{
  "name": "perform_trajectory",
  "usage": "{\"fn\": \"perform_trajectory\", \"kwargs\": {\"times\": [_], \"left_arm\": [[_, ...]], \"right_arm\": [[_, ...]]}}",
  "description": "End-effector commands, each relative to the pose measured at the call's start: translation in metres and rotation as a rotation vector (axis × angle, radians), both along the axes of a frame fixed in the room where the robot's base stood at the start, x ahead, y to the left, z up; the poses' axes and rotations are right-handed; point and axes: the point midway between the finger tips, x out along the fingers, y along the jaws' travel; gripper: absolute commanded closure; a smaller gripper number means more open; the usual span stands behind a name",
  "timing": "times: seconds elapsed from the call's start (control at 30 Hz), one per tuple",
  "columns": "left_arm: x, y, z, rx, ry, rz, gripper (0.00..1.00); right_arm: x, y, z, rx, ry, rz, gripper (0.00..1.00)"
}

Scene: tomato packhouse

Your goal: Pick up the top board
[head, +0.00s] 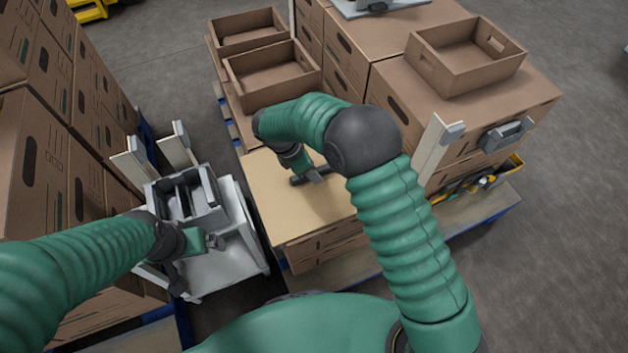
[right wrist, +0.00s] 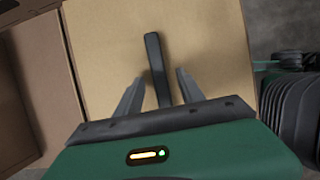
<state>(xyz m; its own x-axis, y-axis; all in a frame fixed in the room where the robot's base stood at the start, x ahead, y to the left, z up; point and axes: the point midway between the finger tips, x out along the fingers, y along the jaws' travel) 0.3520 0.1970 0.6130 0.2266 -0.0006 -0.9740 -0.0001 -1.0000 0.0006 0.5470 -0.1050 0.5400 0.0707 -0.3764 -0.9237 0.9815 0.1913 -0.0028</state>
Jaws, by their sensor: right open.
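The top board (head: 285,215) is a flat tan panel lying on a stack of cardboard trays at the centre of the head view. A dark bar handle (head: 298,181) lies on it. My right gripper (head: 318,175) is over the board at the handle. In the right wrist view the board (right wrist: 105,55) fills the middle, and the black handle (right wrist: 154,55) runs between the two open fingers (right wrist: 158,88), with nothing gripped. Whether the fingers touch the board cannot be told. My left gripper (head: 214,241) is beside a grey tray; its fingers are too small to judge.
The grey divided tray (head: 213,182) sits on a white cart (head: 232,270) left of the board. Open cardboard trays (head: 268,92) are stacked behind it. Tall cartons stand at left (head: 30,165) and right (head: 470,110). A pale upright post (head: 430,155) rises close to my right arm.

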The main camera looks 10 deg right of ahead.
Motion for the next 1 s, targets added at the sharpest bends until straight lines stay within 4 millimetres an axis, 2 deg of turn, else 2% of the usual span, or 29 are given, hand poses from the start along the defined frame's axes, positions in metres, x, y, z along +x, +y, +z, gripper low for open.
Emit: {"fn": "perform_trajectory", "kwargs": {"times": [0.03, 0.23, 0.5, 0.6, 1.0], "left_arm": [[0.0001, 0.0000, -0.0055, 0.000, 0.000, 0.000, 0.00], [0.0002, 0.0000, -0.0028, 0.000, 0.000, 0.000, 0.00], [0.0002, 0.0000, -0.0028, 0.000, -0.001, 0.000, 0.00], [0.0002, 0.0000, -0.0028, 0.000, -0.001, 0.000, 0.00], [0.0002, 0.0000, -0.0024, 0.000, 0.000, 0.000, 0.00]], "right_arm": [[0.0003, -0.0022, -0.0073, 0.000, 0.000, -0.001, 0.55], [0.0004, -0.0028, -0.0050, 0.000, -0.002, 0.001, 0.55], [0.0005, -0.0026, -0.0052, 0.000, -0.001, 0.000, 0.90], [0.0005, -0.0025, -0.0052, 0.000, -0.002, 0.001, 1.00], [0.0007, -0.0025, -0.0041, 0.000, -0.002, 0.001, 1.00]]}}
